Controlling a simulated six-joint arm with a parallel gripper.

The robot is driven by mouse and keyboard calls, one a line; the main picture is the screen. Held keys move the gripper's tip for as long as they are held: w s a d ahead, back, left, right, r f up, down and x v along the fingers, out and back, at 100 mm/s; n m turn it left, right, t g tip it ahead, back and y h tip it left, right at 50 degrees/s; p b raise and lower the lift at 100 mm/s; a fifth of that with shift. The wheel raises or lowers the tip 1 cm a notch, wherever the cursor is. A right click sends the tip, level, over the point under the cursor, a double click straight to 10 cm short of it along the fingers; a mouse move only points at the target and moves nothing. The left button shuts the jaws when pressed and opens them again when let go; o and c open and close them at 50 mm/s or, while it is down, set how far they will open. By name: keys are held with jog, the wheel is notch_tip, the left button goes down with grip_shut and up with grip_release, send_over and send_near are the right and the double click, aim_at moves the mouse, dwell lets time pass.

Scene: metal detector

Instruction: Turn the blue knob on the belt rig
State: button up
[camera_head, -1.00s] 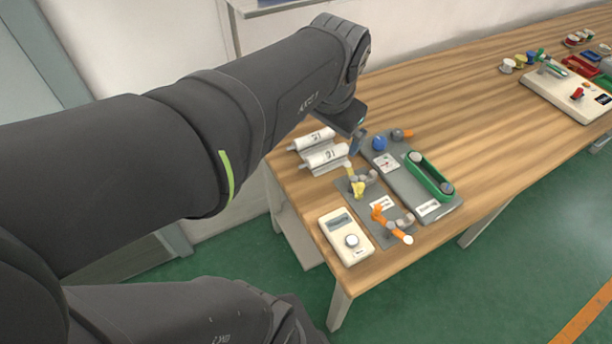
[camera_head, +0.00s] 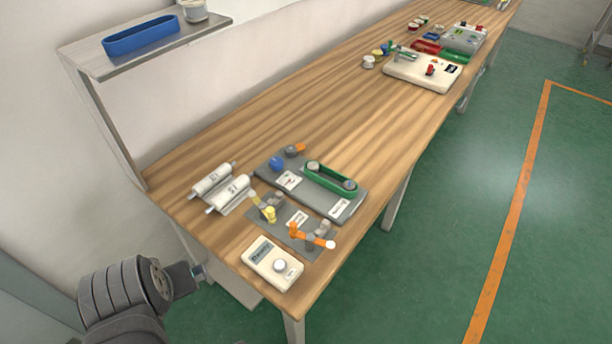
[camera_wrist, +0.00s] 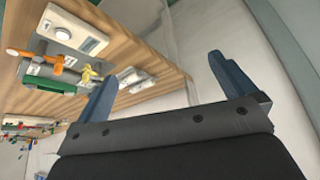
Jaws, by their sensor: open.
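The belt rig (camera_head: 262,157) is a grey plate on the near part of the wooden table, with a green belt (camera_head: 330,178) around two pulleys. The blue knob (camera_head: 277,164) sits at its left end, beside a small dial label. My gripper (camera_head: 198,272) is off the table's left near edge, well apart from the rig. In the wrist view my gripper (camera_wrist: 158,78) shows two blue-grey fingers spread wide with nothing between them. The green belt (camera_wrist: 48,84) shows there at the left, upside down. I cannot make out the blue knob in the wrist view.
A cream meter (camera_head: 272,262), a plate with yellow and orange levers (camera_head: 290,222) and two white rollers (camera_head: 221,187) surround the rig's near side. A shelf (camera_head: 90,62) with a blue belt stands at the back left. The table's middle is clear.

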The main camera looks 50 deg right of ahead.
jog(key=c, duration=0.4)
jog(key=shift+w+d+r, duration=0.2)
jog(key=shift+r, duration=0.1)
jog(key=shift+c, duration=1.4)
jog(key=shift+g, duration=0.8)
jog(key=w+d+r, duration=0.6)
jog(key=d+r, duration=0.1)
jog(key=shift+w+d, duration=0.2)
jog(key=shift+w, duration=0.2)
jog(key=shift+c, duration=1.1)
jog(key=w+d+r+g, duration=0.1)
jog(key=w+d, duration=0.2)
jog(key=d, duration=0.3)
jog(key=w+d+r, duration=0.2)
jog(key=w+d, duration=0.2)
jog(key=d, duration=0.2)
jog(key=g+y, duration=0.2)
send_over(276, 161)
notch_tip(276, 161, down, 8)
jog(key=f, duration=0.1)
notch_tip(276, 161, down, 17)
jog(key=shift+r, duration=0.2)
